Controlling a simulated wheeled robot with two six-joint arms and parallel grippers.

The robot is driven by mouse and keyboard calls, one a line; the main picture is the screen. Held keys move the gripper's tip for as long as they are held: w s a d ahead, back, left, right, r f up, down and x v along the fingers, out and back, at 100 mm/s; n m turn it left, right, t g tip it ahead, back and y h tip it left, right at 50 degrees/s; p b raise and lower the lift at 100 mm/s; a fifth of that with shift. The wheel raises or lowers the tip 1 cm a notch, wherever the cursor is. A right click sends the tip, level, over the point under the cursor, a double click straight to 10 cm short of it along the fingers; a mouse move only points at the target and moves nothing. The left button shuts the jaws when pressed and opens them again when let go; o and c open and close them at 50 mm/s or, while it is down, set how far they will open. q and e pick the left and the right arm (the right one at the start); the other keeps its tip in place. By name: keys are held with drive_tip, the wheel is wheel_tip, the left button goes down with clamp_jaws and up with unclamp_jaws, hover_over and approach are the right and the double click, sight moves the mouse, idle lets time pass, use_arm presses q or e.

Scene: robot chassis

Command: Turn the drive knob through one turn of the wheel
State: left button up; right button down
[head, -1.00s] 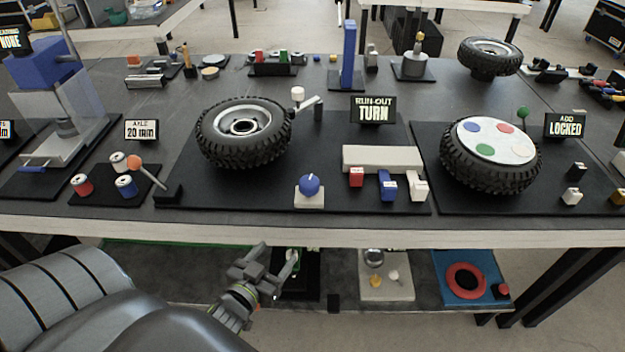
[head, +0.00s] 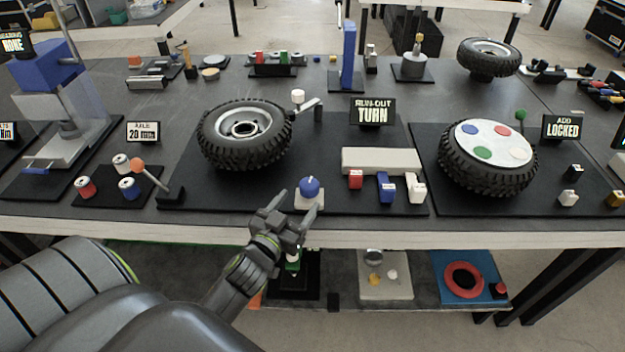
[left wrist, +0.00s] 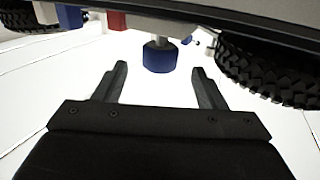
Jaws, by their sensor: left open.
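The drive knob (head: 310,186) is a round blue knob on a small white block on the black run-out panel. In the left wrist view the blue knob (left wrist: 160,57) shows between and beyond my fingers. The wheel (head: 247,148), a black knobbly tyre with a silver rim, lies at the knob's upper left in the head view; its tyre also shows in the left wrist view (left wrist: 265,68). My left gripper (head: 299,203) is open and empty just in front of the knob, fingers apart, not around it. My right gripper is not in view.
A sign (head: 372,112) reads "RUN-OUT TURN". Red, blue and white blocks (head: 387,187) stand right of the knob by a pale bar (head: 382,160). An orange-tipped lever (head: 138,165) stands left. A second wheel (head: 487,158) lies right.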

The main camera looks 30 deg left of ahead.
sight(313, 183)
use_arm(q)
drive_tip(key=w, duration=0.7)
drive_tip(key=shift+a+p, duration=0.3)
drive_tip(key=shift+a, duration=0.05)
drive_tip(key=shift+w, duration=0.55)
drive_tip(key=shift+c, duration=0.5)
